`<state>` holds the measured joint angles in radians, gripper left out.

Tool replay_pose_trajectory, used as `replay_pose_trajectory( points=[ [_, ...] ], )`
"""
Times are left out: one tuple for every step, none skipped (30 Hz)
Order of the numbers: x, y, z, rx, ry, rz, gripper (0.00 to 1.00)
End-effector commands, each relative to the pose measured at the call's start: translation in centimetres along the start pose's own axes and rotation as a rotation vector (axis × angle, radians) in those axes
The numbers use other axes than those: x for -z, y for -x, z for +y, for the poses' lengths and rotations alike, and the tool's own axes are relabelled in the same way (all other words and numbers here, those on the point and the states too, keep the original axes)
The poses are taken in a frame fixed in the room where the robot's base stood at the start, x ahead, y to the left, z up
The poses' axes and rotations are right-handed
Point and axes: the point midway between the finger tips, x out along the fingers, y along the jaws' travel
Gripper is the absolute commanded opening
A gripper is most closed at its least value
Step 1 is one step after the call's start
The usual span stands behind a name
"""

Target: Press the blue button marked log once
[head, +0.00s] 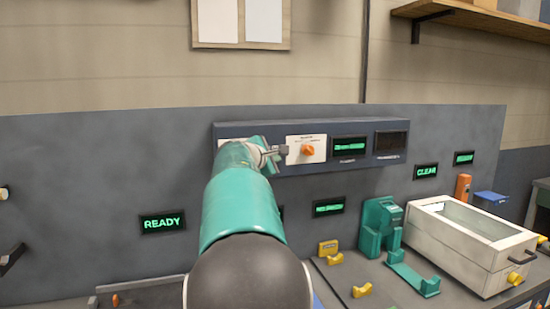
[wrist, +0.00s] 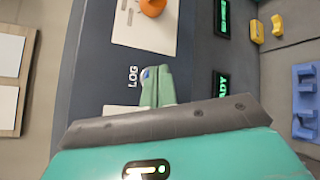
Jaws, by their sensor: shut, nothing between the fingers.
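The word LOG (wrist: 132,77) is printed on the dark control panel (wrist: 100,50) in the wrist view. A small bit of the blue button (wrist: 147,74) shows beside the label, at the tips of my gripper (wrist: 158,72). The fingers are shut with nothing between them and cover most of the button. I cannot tell whether the tips touch it or are just short of it. In the head view my gripper (head: 282,150) is at the panel (head: 235,130), left of the orange knob (head: 308,150); my arm hides the button there.
The orange knob sits on a white plate close to my gripper. Lit green displays, one reading READY (head: 162,222), are on the grey backboard. A teal fixture (head: 380,225) and a white open-topped box (head: 465,240) stand on the bench at right.

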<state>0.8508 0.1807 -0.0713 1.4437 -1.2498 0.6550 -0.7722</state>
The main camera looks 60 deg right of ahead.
Motion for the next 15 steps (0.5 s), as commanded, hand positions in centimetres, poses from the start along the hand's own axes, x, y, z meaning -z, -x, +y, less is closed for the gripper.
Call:
replay_pose_trajectory(
  points=[
    [0.1, 0.0, 0.0, 0.000, 0.000, 0.001, 0.00],
    [0.1, 0.0, 0.0, 0.000, 0.000, 0.001, 0.00],
    [0.0, 0.0, 0.0, 0.000, 0.000, 0.001, 0.00],
    [0.0, 0.0, 0.0, 0.000, 0.001, 0.001, 0.00],
    [0.0, 0.1, 0.0, 0.000, 0.001, 0.001, 0.00],
    [-0.1, 0.2, -0.1, -0.001, 0.001, 0.001, 0.00],
    [-0.1, 0.3, -0.1, -0.001, 0.001, 0.001, 0.00],
    [-0.2, 0.4, -0.2, -0.001, 0.001, 0.001, 0.00],
    [-0.3, 0.5, -0.3, -0.001, 0.001, 0.001, 0.00],
    [-0.3, 0.6, -0.4, 0.000, 0.002, 0.001, 0.00],
    [-0.4, 0.7, -0.5, -0.001, 0.002, 0.001, 0.00],
    [-0.5, 0.9, -0.6, -0.001, 0.001, 0.001, 0.00],
    [-0.6, 1.0, -0.6, -0.001, 0.001, 0.001, 0.00],
    [-0.7, 1.1, -0.7, -0.001, 0.001, 0.001, 0.00],
    [-0.7, 1.1, -0.8, 0.000, 0.001, 0.001, 0.00]
  ],
)
